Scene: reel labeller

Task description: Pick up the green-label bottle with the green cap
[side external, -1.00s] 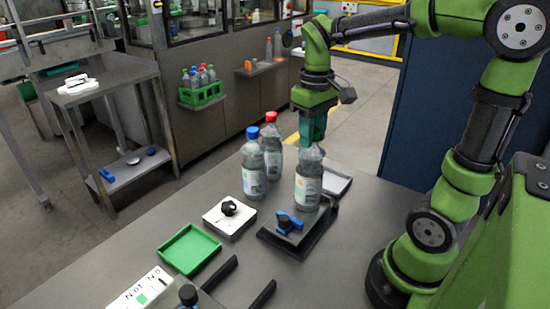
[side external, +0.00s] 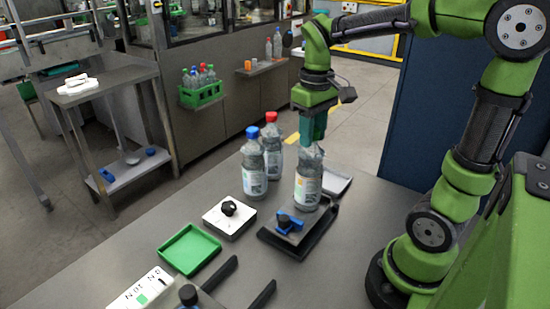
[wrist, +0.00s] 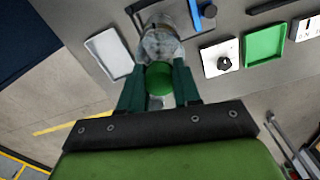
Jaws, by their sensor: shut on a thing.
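The clear bottle (side external: 308,184) stands upright at the dark fixture plate with the blue clamp, its pale label facing the side camera. Its green cap (wrist: 159,78) shows in the wrist view, between my two fingers. My gripper (side external: 312,138) points straight down over the bottle and is shut on its top. In the side view the fingers hide the cap. In the wrist view my gripper (wrist: 160,90) has one dark green finger on each side of the cap.
A blue-capped bottle (side external: 253,172) and a red-capped bottle (side external: 271,150) stand close to the left. In front are the clamp fixture (side external: 288,232), a white block with a black knob (side external: 229,218) and a green tray (side external: 189,250). A grey tray (side external: 336,182) lies behind right.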

